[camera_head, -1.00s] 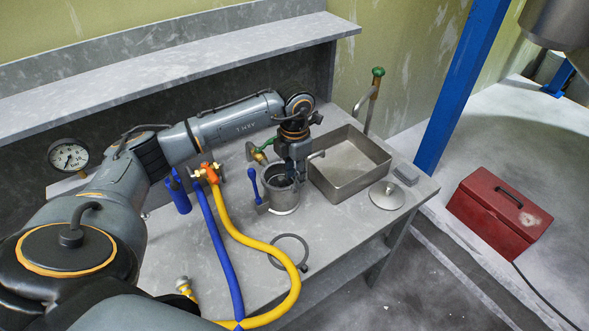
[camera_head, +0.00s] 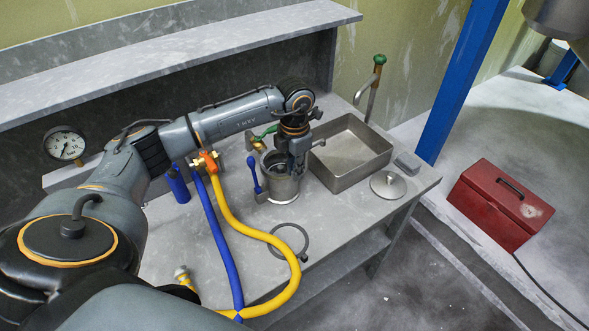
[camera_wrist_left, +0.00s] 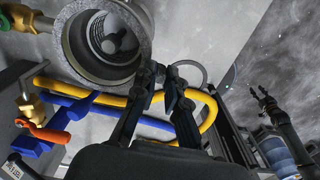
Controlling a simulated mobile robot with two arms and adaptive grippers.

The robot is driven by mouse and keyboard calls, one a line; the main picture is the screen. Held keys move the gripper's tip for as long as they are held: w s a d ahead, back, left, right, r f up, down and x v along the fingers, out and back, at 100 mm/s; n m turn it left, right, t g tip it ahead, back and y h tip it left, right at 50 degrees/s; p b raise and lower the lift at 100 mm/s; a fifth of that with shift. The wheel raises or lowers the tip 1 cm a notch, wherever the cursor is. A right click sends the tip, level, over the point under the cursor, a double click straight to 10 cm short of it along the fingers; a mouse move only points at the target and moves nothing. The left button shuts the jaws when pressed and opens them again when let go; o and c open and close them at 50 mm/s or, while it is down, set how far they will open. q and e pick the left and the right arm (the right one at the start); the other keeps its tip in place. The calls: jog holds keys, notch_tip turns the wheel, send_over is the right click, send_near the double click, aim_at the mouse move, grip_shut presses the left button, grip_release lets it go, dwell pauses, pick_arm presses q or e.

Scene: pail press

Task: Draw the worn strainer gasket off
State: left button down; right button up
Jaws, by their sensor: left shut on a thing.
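The strainer pot (camera_head: 283,190), a grey metal cylinder, stands upright on the bench; its open mouth (camera_wrist_left: 108,35) shows in the left wrist view with the strainer inside. A thick, worn-looking grey gasket ring (camera_wrist_left: 78,62) runs around the mouth. My left gripper (camera_head: 296,172) is over the pot's right rim. In the left wrist view its fingertips (camera_wrist_left: 160,76) are shut on the gasket at the rim; the gripped part is mostly hidden. A dark loose ring (camera_head: 305,238) lies on the bench in front. My right gripper (camera_wrist_left: 259,92) hangs away from the bench, small, its fingers apart.
A blue-handled valve (camera_head: 254,173) is at the pot's left. Yellow (camera_head: 262,237) and blue (camera_head: 224,240) hoses cross the bench. A steel basin (camera_head: 352,178) and round lid (camera_head: 388,185) are to the right. A red toolbox (camera_head: 502,203) stands on the floor.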

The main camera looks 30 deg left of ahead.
dwell(0.3)
pick_arm(q)
jog(key=shift+r+p, duration=0.9)
jog(key=shift+r, duration=0.85)
jog(key=shift+f, duration=0.1)
